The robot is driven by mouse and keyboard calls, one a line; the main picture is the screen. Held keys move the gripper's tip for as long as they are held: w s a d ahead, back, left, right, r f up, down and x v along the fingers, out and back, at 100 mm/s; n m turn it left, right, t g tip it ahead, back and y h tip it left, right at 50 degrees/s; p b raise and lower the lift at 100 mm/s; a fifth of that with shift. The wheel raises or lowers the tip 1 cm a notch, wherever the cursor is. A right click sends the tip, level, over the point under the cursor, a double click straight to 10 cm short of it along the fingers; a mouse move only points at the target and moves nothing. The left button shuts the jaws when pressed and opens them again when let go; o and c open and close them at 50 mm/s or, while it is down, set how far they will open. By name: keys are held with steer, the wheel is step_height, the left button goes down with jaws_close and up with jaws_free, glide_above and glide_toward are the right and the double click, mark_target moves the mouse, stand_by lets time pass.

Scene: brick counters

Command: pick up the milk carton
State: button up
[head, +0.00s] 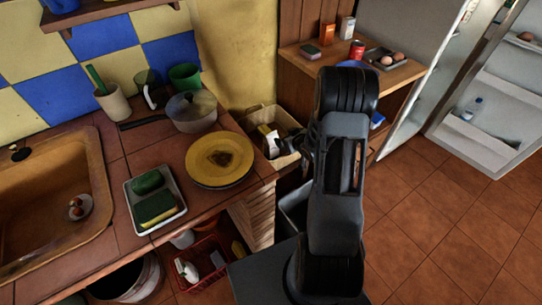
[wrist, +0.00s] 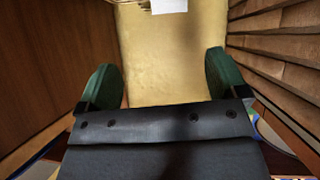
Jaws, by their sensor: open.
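My gripper (wrist: 160,62) shows in the wrist view with its two green fingers wide apart and nothing between them. A pale yellow surface lies beyond the fingers. A white thing (wrist: 168,6) is cut off by the top edge of the wrist view; I cannot tell if it is the milk carton. In the head view my arm hides the gripper. A small white box (head: 347,28) stands upright on the wooden cabinet, and a white item (head: 268,136) sits in the crate beside the counter. I cannot tell which of these is the milk carton.
The tiled counter has a yellow plate (head: 203,175) and a pot (head: 192,115). In the wrist view, wood panelling and slats close in on both sides. The fridge stands open.

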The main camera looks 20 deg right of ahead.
steer(key=t+y+b, duration=0.1)
glide_toward(271, 139)
steer(key=shift+y, duration=0.3)
steer(key=shift+d+f+b+x, duration=0.2)
steer(key=shift+d+x, duration=0.05)
steer(key=shift+x, duration=1.75)
steer(key=shift+d+f+b+x, duration=0.2)
steer(key=shift+d+b+x, duration=0.05)
steer(key=shift+x, duration=1.75)
steer(key=shift+d+f+b+x, duration=0.2)
steer(key=shift+d+x, duration=0.05)
steer(key=shift+x, duration=1.75)
steer(key=shift+s, duration=0.15)
steer(key=shift+r, duration=0.1)
jaws_close()
